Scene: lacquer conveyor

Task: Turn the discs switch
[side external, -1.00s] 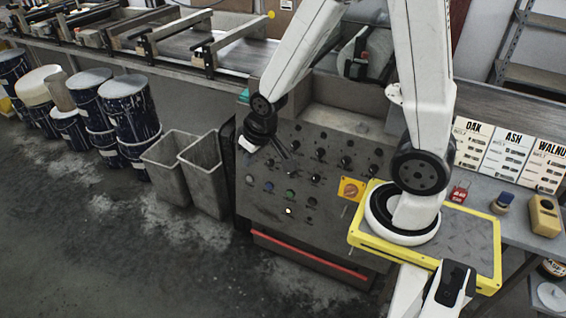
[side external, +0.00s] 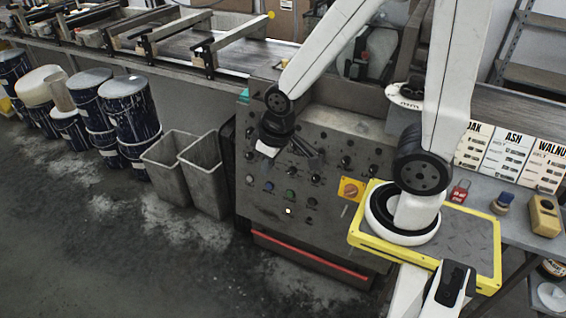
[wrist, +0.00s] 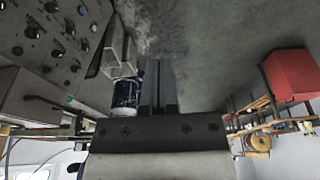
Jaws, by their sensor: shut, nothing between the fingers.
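A grey control panel (side external: 262,208) carries rows of black knobs, coloured buttons and a yellow-plated rotary switch (side external: 350,189). The labels are too small to read, so I cannot tell which knob is the discs switch. The panel also shows at the upper left of the wrist view (wrist: 22,62). My gripper (side external: 317,160) is in front of the panel's upper middle and hides some knobs there. In the wrist view my gripper (wrist: 158,66) has its fingers together with nothing between them, and the panel knobs lie off to their left. I see no contact with a knob.
Two grey bins (side external: 190,165) stand left of the panel, with blue drums (side external: 128,110) farther left. A yellow-edged plate (side external: 470,245) is at the right. Wood sample boards (side external: 508,150) stand on the bench. Open floor lies at the front left.

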